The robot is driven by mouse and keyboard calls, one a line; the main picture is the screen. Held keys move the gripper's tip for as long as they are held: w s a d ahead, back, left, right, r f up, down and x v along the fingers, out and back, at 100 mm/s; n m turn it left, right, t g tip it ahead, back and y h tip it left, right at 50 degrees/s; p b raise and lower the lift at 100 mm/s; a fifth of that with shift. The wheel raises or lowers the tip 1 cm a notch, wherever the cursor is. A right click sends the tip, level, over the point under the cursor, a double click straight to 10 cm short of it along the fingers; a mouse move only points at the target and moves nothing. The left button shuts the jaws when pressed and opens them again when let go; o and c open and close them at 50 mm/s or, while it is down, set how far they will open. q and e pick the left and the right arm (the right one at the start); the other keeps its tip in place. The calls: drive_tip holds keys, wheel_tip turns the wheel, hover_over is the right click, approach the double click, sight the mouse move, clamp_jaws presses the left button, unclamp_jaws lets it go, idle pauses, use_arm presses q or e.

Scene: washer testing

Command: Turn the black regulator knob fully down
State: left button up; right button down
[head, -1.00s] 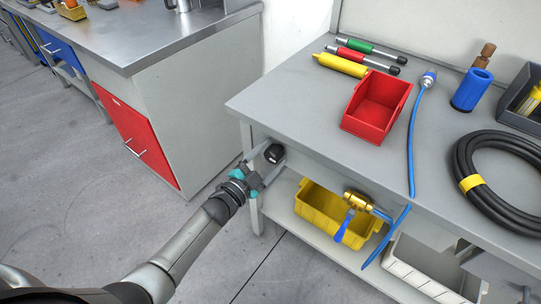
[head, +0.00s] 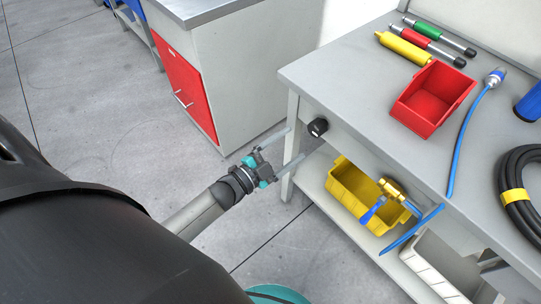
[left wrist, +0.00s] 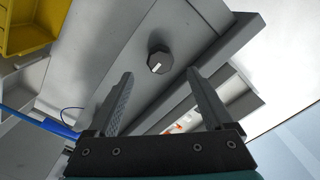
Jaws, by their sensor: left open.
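The black regulator knob (head: 318,127) sits on the front face of the grey workbench, near its left corner. In the left wrist view the knob (left wrist: 160,61) is faceted, with a white mark on its face. My left gripper (head: 295,145) is open and empty, in front of the bench's left leg and apart from the knob. In the left wrist view the fingers of the left gripper (left wrist: 160,75) are spread wide, with the knob beyond the tips and roughly between them. My right gripper is not in view.
A brass valve with a blue handle (head: 373,210) and a blue hose (head: 411,232) hang at the bench front. A yellow bin (head: 352,190) stands on the lower shelf (head: 312,183). A red bin (head: 433,98) is on the benchtop. A cabinet with a red door (head: 186,88) stands left.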

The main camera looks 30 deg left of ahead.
use_arm(q)
drive_tip(key=v, duration=0.6)
drive_tip(key=shift+p, duration=0.45)
drive_tip(key=shift+s, duration=0.1)
